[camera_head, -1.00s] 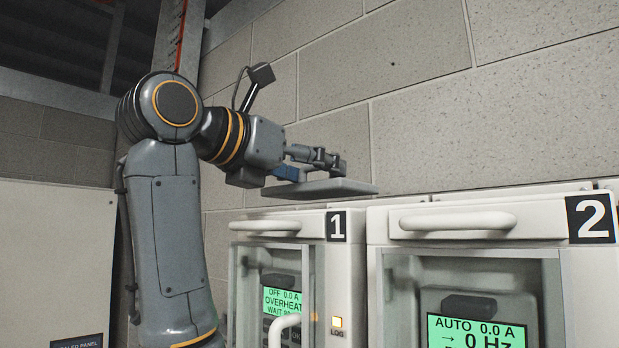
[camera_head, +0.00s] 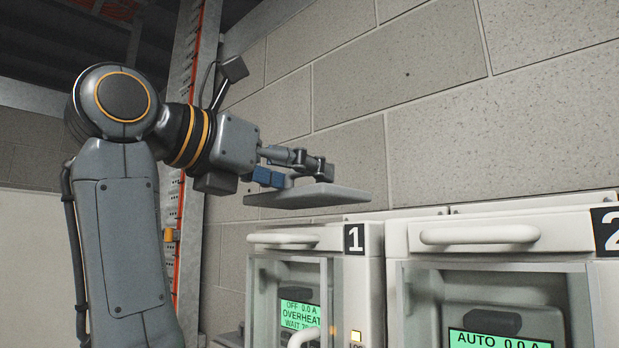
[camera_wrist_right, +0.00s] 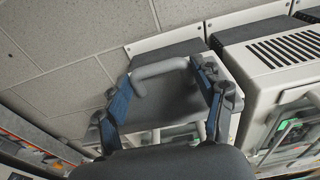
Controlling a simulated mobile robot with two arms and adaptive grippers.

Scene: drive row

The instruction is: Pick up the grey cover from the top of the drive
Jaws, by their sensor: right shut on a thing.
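The grey cover (camera_head: 310,197) is a flat plate with a handle on top. It hangs in the air above drive 1 (camera_head: 283,238), with a gap between its underside and the drive's top. My right gripper (camera_head: 290,174) is shut on the cover's handle from the left side. In the right wrist view, the handle (camera_wrist_right: 160,70) lies between the blue-padded fingers (camera_wrist_right: 166,90), with the plate behind it. The plate looks slightly tilted in the head view. My left gripper is not in view.
Drive 2 (camera_head: 560,230) stands to the right of drive 1. A slotted vent top (camera_wrist_right: 285,48) shows in the right wrist view. A block wall (camera_head: 430,110) rises close behind the drives. A metal post with a red stripe (camera_head: 190,230) stands behind my arm.

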